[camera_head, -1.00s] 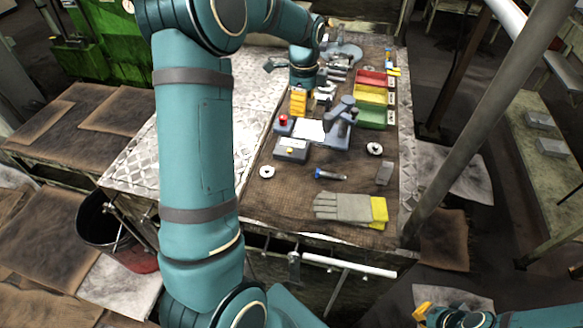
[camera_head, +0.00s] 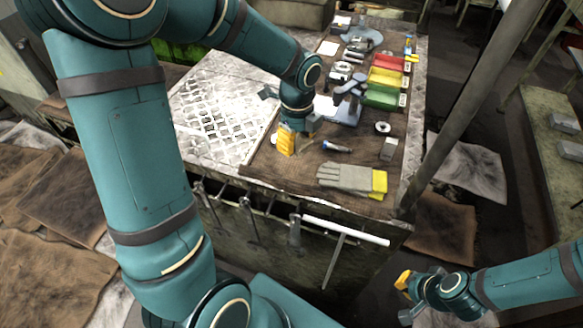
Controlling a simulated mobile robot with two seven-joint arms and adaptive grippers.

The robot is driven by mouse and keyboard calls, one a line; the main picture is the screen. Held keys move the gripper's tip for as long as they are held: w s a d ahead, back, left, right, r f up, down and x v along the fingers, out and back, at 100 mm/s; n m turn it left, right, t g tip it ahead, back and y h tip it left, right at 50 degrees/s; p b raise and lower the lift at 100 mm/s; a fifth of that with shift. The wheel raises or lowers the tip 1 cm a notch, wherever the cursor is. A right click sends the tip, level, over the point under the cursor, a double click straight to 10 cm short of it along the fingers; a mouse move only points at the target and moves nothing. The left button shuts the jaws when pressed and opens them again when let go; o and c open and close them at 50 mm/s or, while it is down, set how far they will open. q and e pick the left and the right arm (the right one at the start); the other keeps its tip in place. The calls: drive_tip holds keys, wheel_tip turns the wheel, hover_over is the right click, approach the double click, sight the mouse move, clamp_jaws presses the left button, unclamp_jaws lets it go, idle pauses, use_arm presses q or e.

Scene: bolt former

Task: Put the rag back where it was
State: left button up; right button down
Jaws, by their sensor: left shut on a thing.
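My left gripper (camera_head: 287,147) points down over the front left part of the brown mat (camera_head: 268,172) on the workbench. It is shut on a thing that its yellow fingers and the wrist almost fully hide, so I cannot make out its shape. I cannot pick out a rag for certain anywhere in view. My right gripper (camera_head: 403,284) is low at the bottom right, off the bench; whether its fingers are open or shut is not clear.
Grey and yellow gloves (camera_head: 345,178) lie at the mat's front right. A blue-tipped tool (camera_head: 337,147), a white ring (camera_head: 383,128) and a grey microscope-like device (camera_head: 350,95) are close by. Red, yellow and green bins (camera_head: 385,96) stand behind. A slanted post (camera_head: 455,110) rises at the right.

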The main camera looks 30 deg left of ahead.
use_arm(q)
hover_over(296, 169)
wheel_tip(296, 169, down, 5)
drive_tip(key=shift+w+r+b, duration=0.1)
drive_tip(key=shift+r+b, duration=0.1)
drive_tip(key=shift+b, duration=0.1)
drive_tip(key=shift+f+b, duration=0.35)
drive_tip(key=shift+f, duration=1.75)
drive_tip(key=shift+r, duration=0.1)
drive_tip(key=o, duration=1)
drive_tip(key=shift+f, duration=0.2)
drive_tip(key=shift+r, duration=0.1)
